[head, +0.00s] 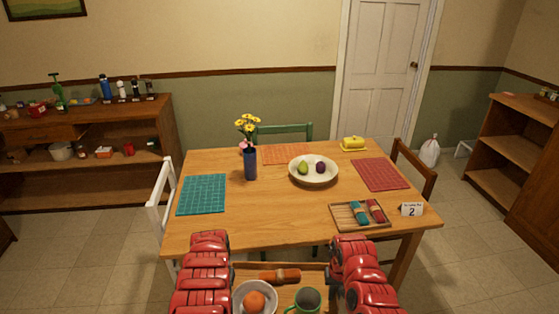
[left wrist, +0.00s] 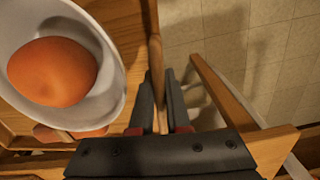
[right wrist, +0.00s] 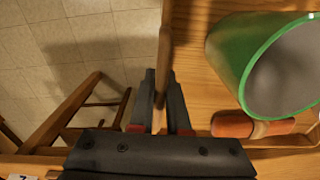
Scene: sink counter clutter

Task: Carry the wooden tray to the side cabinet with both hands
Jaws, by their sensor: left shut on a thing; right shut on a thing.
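The wooden tray (head: 282,291) is at the bottom of the head view, between my two red arms and in front of the dining table's near edge. It carries a white bowl (head: 240,292) with an orange (head: 254,302), a green mug (head: 289,309) and a brown-orange roll-shaped item (head: 281,276). In the left wrist view my left gripper (left wrist: 160,106) is shut on one tray wall (left wrist: 155,62), beside the bowl. In the right wrist view my right gripper (right wrist: 159,104) is shut on the opposite wall (right wrist: 165,48), beside the mug. The tray's near edge is cut off in the head view.
A wooden cabinet (head: 152,120) stands at the left wall, its top cluttered with bottles. Another shelf cabinet (head: 520,118) is at right; its visible top is mostly bare. The set dining table (head: 225,232) stands ahead, with chairs around it. Floor shows on both sides.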

